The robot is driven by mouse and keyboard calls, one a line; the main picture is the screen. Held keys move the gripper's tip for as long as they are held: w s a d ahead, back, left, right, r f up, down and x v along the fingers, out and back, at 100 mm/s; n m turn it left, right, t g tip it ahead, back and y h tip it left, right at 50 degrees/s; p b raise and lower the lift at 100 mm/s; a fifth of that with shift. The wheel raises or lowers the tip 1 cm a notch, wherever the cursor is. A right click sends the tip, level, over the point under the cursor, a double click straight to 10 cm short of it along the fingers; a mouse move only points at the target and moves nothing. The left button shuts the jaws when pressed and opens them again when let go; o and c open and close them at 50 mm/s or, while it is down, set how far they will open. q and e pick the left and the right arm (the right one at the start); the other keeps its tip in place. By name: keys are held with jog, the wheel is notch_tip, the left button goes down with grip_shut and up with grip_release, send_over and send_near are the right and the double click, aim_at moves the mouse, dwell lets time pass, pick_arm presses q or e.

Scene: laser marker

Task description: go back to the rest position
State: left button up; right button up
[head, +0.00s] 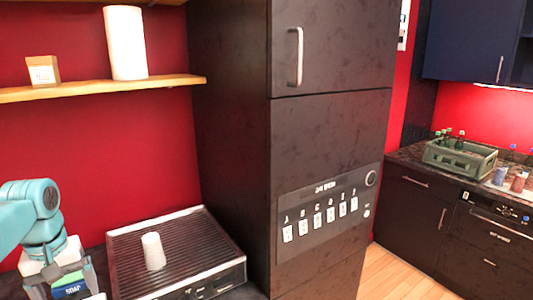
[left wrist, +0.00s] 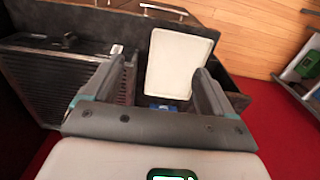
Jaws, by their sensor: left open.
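My left arm comes in at the lower left of the head view, with my left gripper (head: 66,280) low beside the ribbed machine. In the left wrist view the two fingers of this gripper (left wrist: 160,66) stand wide apart with nothing between them. A box marked SOAP (head: 70,290) shows at the gripper in the head view; I cannot tell whether they touch. A white panel (left wrist: 180,60) and a small blue item (left wrist: 161,106) lie beyond the fingers in the left wrist view. My right gripper is in neither view.
A white cup (head: 153,251) stands on the ribbed machine (head: 200,245). A wooden shelf (head: 150,84) holds a white roll (head: 125,43) and a small box (head: 43,70). A tall dark cabinet (head: 330,130) stands right of the machine. A green crate (head: 459,160) sits on the far counter.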

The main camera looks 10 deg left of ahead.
pick_arm(q)
jog(key=w+d+f+m+h+b, duration=0.1)
jog(key=d+f, duration=0.4)
jog(key=f, duration=0.5)
jog(key=w+d+f+m+h+b, duration=0.1)
jog(key=w+d+f+m, duration=0.1)
jog(key=d+f, duration=0.55)
jog(key=w+d+f+m+h+b, duration=0.1)
jog(key=d+f, duration=0.3)
jog(key=f, duration=0.8)
jog(key=s+d+f+m, duration=0.1)
jog(key=s+d+f, duration=0.4)
jog(key=d+f, duration=0.35)
jog(key=s+d+f, duration=0.2)
jog(key=s, duration=0.2)
jog(key=s+d+f+b, duration=0.1)
jog(key=s+d+f, duration=0.1)
jog(key=s, duration=0.3)
jog(key=s+d+f+m+h+b, duration=0.1)
jog(key=s+d+f, duration=0.1)
jog(key=s, duration=0.3)
jog(key=shift+x, duration=0.95)
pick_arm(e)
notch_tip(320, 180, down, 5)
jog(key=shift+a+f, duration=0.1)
pick_arm(q)
jog(key=shift+w, duration=0.15)
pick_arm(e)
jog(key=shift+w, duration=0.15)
